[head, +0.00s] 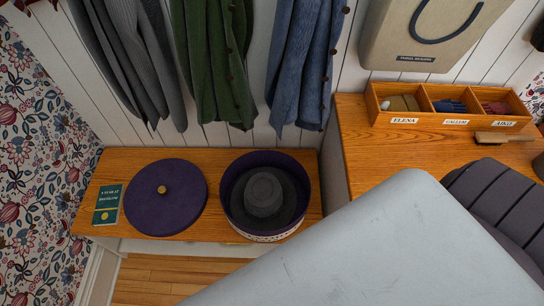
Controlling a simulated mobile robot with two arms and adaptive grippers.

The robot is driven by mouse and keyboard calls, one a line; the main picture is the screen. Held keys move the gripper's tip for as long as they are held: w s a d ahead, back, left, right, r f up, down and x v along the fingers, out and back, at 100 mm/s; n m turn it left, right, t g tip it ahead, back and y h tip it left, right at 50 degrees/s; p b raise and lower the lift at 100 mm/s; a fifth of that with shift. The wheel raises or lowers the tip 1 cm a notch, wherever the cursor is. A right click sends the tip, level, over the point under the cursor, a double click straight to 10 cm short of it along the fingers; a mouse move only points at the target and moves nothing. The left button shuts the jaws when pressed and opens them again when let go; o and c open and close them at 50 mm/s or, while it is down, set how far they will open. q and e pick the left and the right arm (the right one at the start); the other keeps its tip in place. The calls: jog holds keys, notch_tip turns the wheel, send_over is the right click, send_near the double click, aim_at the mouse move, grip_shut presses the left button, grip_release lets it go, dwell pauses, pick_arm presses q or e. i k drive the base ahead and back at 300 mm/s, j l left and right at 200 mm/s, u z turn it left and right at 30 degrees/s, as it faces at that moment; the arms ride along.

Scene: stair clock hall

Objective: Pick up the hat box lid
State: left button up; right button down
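The hat box lid (150,207) is a round dark purple disc with a small brass knob (162,189) at its middle. It lies flat on the left part of a wooden bench (190,157). To its right stands the open hat box (230,204), purple inside, with a grey hat (264,192) in it. Neither of my grippers shows in the head view. A large pale grey surface fills the lower right and hides what lies behind it.
A green book (107,204) lies left of the lid, close to it. Grey, green (212,60) and blue (304,60) garments hang above the bench. At right, a higher wooden top (375,150) holds a labelled three-part tray (449,122), a brush (505,137) and a dark cushion (495,195).

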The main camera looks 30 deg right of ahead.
aim_at(168, 196)
jog(key=z, duration=0.9)
jog(key=u, duration=1.15)
jog(key=z, duration=1.15)
jog(key=j+z, duration=0.25)
jog(key=z, duration=0.2)
jog(key=k+j+z, duration=0.15)
jog(key=z, duration=0.25)
jog(key=k+j+z, duration=0.1)
jog(key=k+j, duration=0.15)
jog(key=j, duration=0.2)
jog(key=k+j+z, duration=0.15)
jog(key=j, duration=0.3)
jog(key=k+j+z, duration=0.1)
jog(key=k+j, duration=0.3)
